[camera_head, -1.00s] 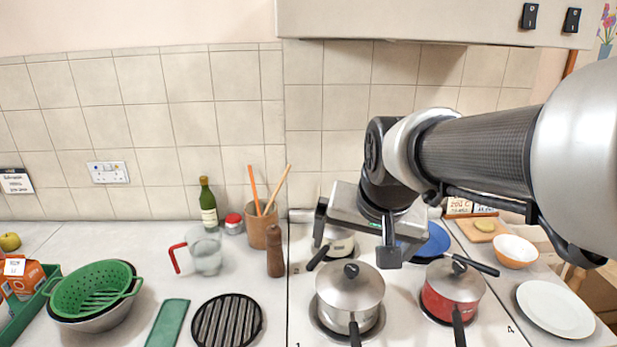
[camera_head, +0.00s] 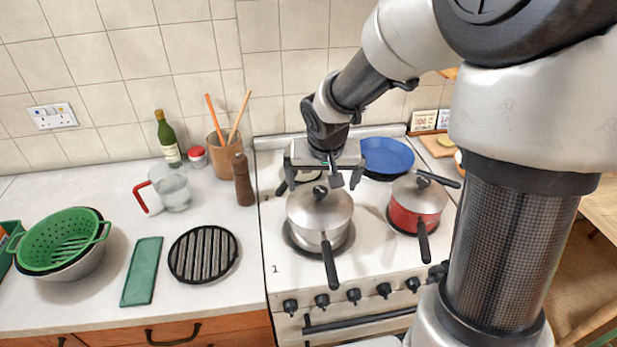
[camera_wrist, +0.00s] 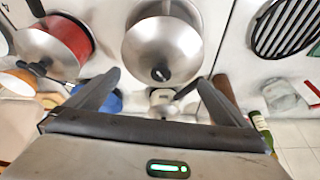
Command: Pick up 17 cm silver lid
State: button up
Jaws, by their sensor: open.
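A domed silver lid (camera_head: 318,207) with a black knob sits on the silver saucepan at the front left of the hob. The same lid (camera_wrist: 165,45) and its knob fill the upper middle of the wrist view. A second silver lid (camera_head: 420,192) with a black knob is on the red saucepan to the right. I cannot tell by sight which lid is 17 cm. My gripper (camera_head: 323,181) is open and empty, above the rear part of the silver saucepan's lid. In the wrist view the knob lies between the spread fingers (camera_wrist: 158,78), apart from both.
A blue pan (camera_head: 386,156) stands behind, and a small pan (camera_wrist: 164,103) is partly hidden by my gripper. Black handles stick out at the hob front. A pepper mill (camera_head: 243,180) and a round black grill (camera_head: 203,253) are on the left counter.

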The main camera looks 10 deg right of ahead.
aim_at(321, 190)
jog(key=shift+w+b+x, duration=0.2)
jog(key=shift+b+x, duration=0.15)
jog(key=shift+x, duration=2.7)
jog(key=shift+a+r, duration=0.1)
jog(key=shift+c, duration=0.4)
